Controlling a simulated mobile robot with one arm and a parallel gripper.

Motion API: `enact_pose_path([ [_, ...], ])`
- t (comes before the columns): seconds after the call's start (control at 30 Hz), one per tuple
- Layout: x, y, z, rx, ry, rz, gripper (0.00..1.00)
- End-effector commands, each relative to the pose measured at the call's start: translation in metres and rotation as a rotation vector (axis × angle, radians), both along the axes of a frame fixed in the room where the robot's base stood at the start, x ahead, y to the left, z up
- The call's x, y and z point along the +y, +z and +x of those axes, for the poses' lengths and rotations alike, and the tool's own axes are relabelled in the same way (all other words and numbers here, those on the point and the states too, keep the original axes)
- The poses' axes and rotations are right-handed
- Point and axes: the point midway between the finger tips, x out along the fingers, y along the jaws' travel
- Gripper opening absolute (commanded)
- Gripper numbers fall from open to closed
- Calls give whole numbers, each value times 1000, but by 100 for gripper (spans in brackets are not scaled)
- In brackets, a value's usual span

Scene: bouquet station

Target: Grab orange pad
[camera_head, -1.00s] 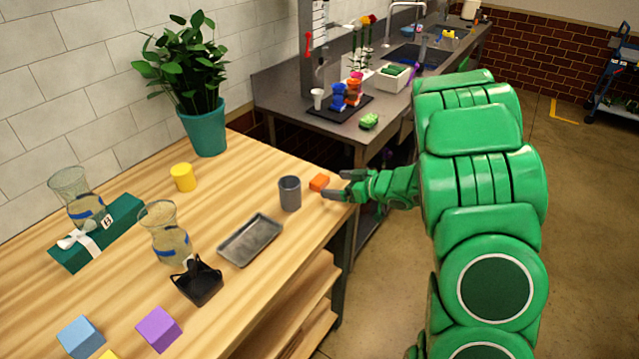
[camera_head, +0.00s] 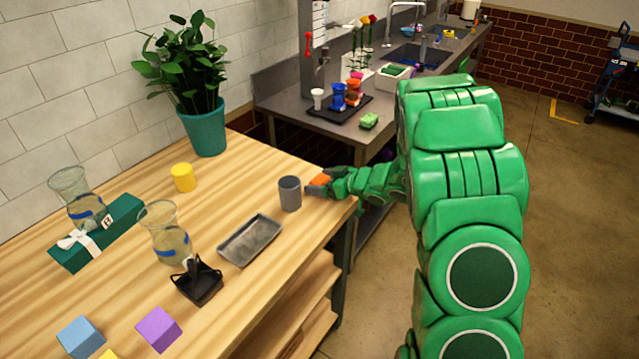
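The orange pad (camera_head: 320,180) is a small orange block on the wooden table near its right edge, just right of the grey cup. My gripper (camera_head: 324,181) reaches in from the right, low over the table. Its two dark fingertips are spread apart, one on the far side of the pad and one on the near side. The pad sits between them and is partly hidden by the near finger. I cannot see whether either finger touches it.
The grey cup (camera_head: 290,193) stands close left of my fingertips. A grey metal tray (camera_head: 249,240) lies nearer. Glass vases, a yellow cylinder (camera_head: 183,178) and a potted plant (camera_head: 193,90) are farther left. The dark counter (camera_head: 290,95) is behind.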

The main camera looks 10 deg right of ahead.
Motion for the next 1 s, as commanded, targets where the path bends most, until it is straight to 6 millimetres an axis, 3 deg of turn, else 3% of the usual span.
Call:
enact_pose_path([
  [0.03, 0, 0, 0, 0, 0, 0, 78],
  [0.3, 0, 0, 0, 0, 0, 0, 38],
  [0.67, 0, 5, 0, -1, 0, 0, 38],
  [0.9, -1, 33, 1, -5, 0, -1, 38],
  [1.0, -1, 43, -8, -3, -1, 0, 38],
])
